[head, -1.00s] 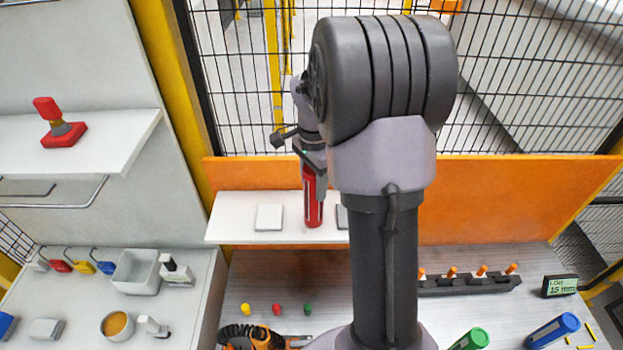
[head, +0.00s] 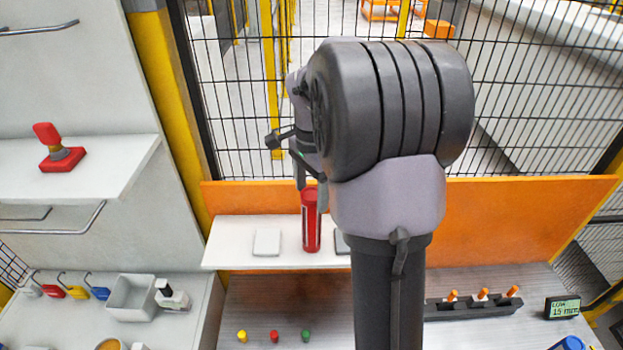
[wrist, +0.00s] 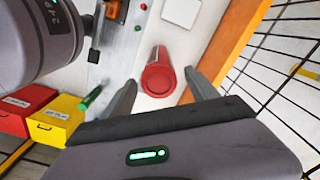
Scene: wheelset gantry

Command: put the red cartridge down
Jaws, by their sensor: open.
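The red cartridge (head: 311,222) stands upright on the white shelf (head: 232,246) in front of the orange panel, between a pale square pad and a darker one. In the wrist view I look down on its round red end (wrist: 157,80). My gripper (head: 311,197) is open at the cartridge's upper end, one finger on each side. In the wrist view, gaps show between the cartridge and both fingers of my gripper (wrist: 160,92). My own arm hides part of the shelf and the darker pad.
The pale pad (head: 267,242) lies left of the cartridge, and the dark pad (head: 341,243) is close on its right. The orange panel (head: 520,215) and mesh fence rise behind. Yellow, red and green pegs (head: 274,336) stand on the bench below.

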